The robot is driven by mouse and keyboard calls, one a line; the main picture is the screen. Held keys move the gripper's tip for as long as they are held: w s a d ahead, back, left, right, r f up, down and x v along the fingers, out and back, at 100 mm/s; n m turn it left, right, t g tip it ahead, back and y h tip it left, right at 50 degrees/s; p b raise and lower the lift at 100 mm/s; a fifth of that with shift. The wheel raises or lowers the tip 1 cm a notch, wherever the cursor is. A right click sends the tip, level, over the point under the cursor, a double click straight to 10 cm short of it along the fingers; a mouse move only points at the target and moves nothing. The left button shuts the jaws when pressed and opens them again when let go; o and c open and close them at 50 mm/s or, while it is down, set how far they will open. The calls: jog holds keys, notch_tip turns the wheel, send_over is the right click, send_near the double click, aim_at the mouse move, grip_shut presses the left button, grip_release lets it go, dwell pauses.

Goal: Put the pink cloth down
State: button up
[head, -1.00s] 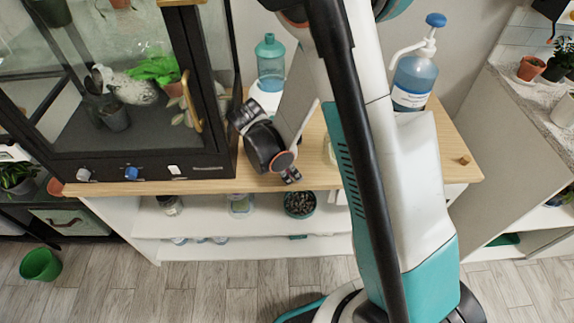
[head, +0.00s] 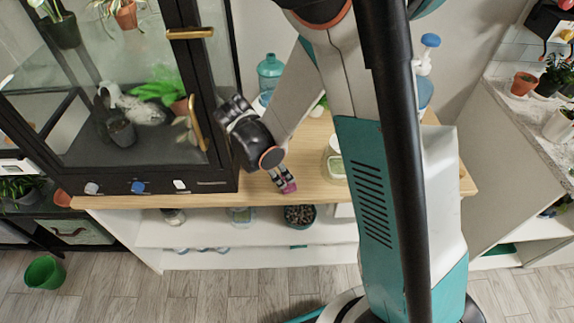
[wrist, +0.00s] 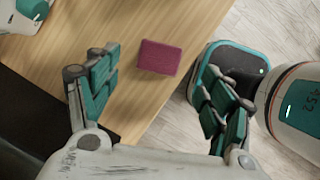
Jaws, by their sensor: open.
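The pink cloth (wrist: 160,57) is a small folded dark-pink rectangle. In the wrist view it lies flat on the wooden tabletop (wrist: 60,75), close to the table's edge. My gripper (wrist: 165,95) is open, with its teal-padded fingers spread on either side of the cloth and apart from it. In the head view my gripper (head: 284,182) is over the front part of the tabletop, and a bit of the pink cloth (head: 289,187) shows at its tip.
A glass cabinet (head: 120,120) stands left of my gripper. A teal-topped bottle (head: 270,72) and a glass jar (head: 334,165) stand on the table. Shelves with a bowl of pebbles (head: 300,215) are below. A green pot (head: 44,272) is on the floor.

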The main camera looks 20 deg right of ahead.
jog(key=s+d+r+m+t+y, duration=0.1)
jog(key=s+r+m+t+y, duration=0.1)
jog(key=s+r+m, duration=0.5)
jog(key=s+d+r+m+t+y, duration=0.2)
jog(key=s+r+m+t, duration=0.2)
jog(key=s+r+m, duration=0.3)
notch_tip(320, 180, up, 8)
jog(key=m, duration=0.4)
jog(key=shift+s+f+m+t, duration=0.15)
jog(key=shift+s+m+t, duration=0.2)
jog(key=shift+m+t, duration=0.05)
dwell(0.3)
